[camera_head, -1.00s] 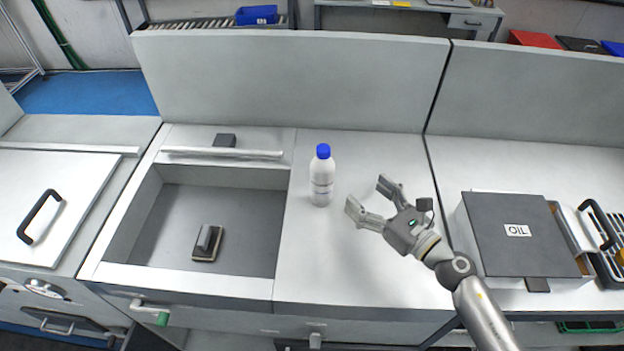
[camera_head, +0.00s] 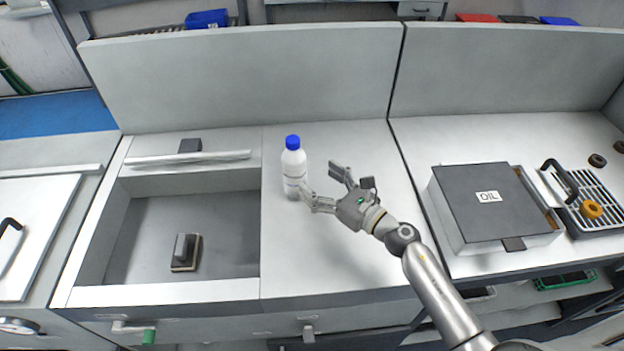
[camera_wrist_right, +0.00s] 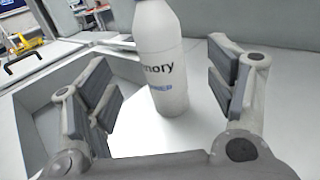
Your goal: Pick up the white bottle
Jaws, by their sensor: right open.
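The white bottle (camera_head: 294,170) with a blue cap stands upright on the white counter, right of the sunken basin. My right gripper (camera_head: 322,186) is open, with its fingers pointing at the bottle from the right. One finger overlaps the bottle's lower edge in the head view; I cannot tell if they touch. In the right wrist view the bottle (camera_wrist_right: 162,60) stands ahead of the open fingers (camera_wrist_right: 168,92), nothing between them. Its top is cut off there, and dark lettering shows on its side. My left gripper is not in view.
A basin (camera_head: 150,290) holding a dark block-like tool (camera_head: 185,252) lies to the left. A box marked OIL (camera_head: 490,210) and a metal rack (camera_head: 582,185) stand to the right. A grey partition (camera_head: 240,80) runs behind. The counter in front of the bottle is clear.

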